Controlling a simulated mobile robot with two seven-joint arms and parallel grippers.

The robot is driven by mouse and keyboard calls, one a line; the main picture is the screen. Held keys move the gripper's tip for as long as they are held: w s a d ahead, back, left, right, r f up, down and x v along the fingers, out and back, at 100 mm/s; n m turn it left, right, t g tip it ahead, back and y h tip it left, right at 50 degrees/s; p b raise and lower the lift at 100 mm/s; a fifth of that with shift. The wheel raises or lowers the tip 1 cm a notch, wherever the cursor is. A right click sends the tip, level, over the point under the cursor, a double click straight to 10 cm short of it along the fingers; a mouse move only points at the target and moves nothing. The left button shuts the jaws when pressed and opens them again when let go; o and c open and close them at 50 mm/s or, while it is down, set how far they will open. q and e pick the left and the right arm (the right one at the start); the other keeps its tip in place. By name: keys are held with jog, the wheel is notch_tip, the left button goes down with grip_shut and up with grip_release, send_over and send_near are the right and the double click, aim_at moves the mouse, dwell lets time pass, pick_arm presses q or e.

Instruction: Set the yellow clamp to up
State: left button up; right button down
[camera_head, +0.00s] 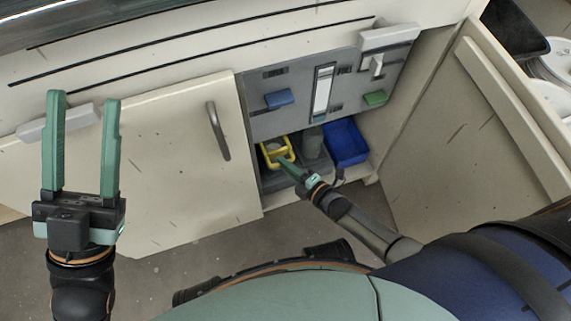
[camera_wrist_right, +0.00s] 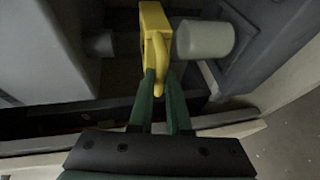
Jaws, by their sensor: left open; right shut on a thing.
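The yellow clamp (camera_head: 267,149) is a yellow frame low in the open cabinet, below the grey panel. In the right wrist view, its yellow body (camera_wrist_right: 154,18) has a curved yellow lever between the fingertips. My right gripper (camera_head: 284,163) reaches into the cabinet and is shut on the clamp's lever; its green fingers also show in the right wrist view (camera_wrist_right: 162,82). They partly hide the lever. My left gripper (camera_head: 84,98) is open and empty, at the left in front of the cabinet front.
A blue bin (camera_head: 346,143) and a grey cylinder (camera_head: 312,142) stand right of the clamp. Above is a grey panel (camera_head: 328,118) with blue and green handles. An open cabinet door (camera_head: 180,165) stands left; another panel stands right.

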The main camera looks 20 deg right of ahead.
dwell(0.4)
pick_arm(q)
notch_tip(320, 180, up, 7)
jog(key=p, duration=0.6)
jog(key=shift+a+f, duration=0.2)
jog(key=shift+a, duration=0.15)
pick_arm(e)
notch_tip(320, 180, up, 7)
jog(key=shift+f, duration=0.2)
pick_arm(q)
jog(key=shift+s+t, duration=0.1)
jog(key=shift+t, duration=0.2)
pick_arm(e)
jog(key=c, duration=0.9)
grip_release()
jog(key=shift+o, duration=0.2)
pick_arm(q)
jog(key=r+p, duration=0.4)
jog(key=shift+s+a+m, duration=0.15)
jog(key=shift+a+m, duration=0.05)
jog(key=shift+m, duration=0.2)
pick_arm(e)
jog(key=v, duration=1.2)
jog(key=shift+s, duration=0.2)
jog(key=shift+d+r, duration=0.1)
